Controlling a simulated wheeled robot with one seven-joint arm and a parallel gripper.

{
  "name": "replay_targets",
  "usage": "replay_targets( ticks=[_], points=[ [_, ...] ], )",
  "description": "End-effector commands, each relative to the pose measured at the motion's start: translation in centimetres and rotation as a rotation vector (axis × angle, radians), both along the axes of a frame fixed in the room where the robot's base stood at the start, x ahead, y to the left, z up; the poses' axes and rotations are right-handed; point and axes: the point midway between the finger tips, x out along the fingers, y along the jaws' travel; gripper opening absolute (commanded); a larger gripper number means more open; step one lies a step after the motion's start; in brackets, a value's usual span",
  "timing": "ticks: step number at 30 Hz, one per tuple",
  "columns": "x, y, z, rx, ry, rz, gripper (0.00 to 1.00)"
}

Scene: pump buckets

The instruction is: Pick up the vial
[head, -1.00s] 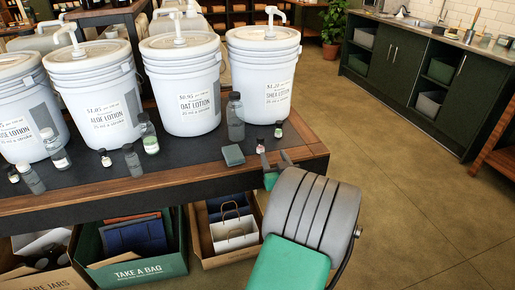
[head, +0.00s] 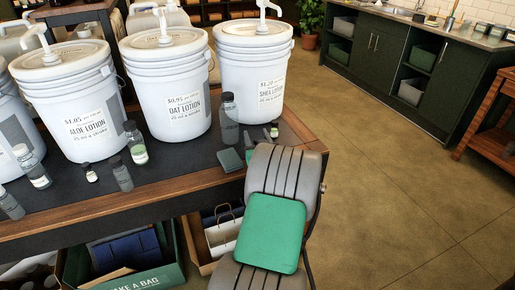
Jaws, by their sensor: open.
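Several small dark-capped vials stand on the table's dark top. One vial (head: 274,130) stands near the right end, just right of my gripper. Another small vial (head: 90,173) stands at the left, in front of the aloe lotion bucket. My gripper (head: 258,136) is over the right front part of the table, its open fingers pointing away from the camera. My own grey and green arm link hides most of it and the spot just in front of it. I cannot see whether a vial is between the fingers.
White pump buckets (head: 168,90) stand in a row behind the vials. A tall dark-capped grey bottle (head: 229,120) and a flat green-grey block (head: 230,160) are close left of my gripper. Other bottles (head: 135,144) stand further left. Bins sit below the table; open floor lies right.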

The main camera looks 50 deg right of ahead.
Motion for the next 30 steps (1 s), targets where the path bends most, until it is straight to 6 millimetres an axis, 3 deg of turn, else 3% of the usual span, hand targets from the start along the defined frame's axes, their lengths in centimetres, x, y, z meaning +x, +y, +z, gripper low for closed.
replay_targets(
  ticks=[5, 24, 30],
  points=[
    [0.1, 0.04, -0.02, 0.0, 0.0, 0.001, 0.51],
    [0.15, 0.15, -0.02, 0.0, 0.0, 0.003, 0.0],
    [0.15, 0.15, 0.0, -0.001, 0.001, 0.003, 0.0]
  ],
)
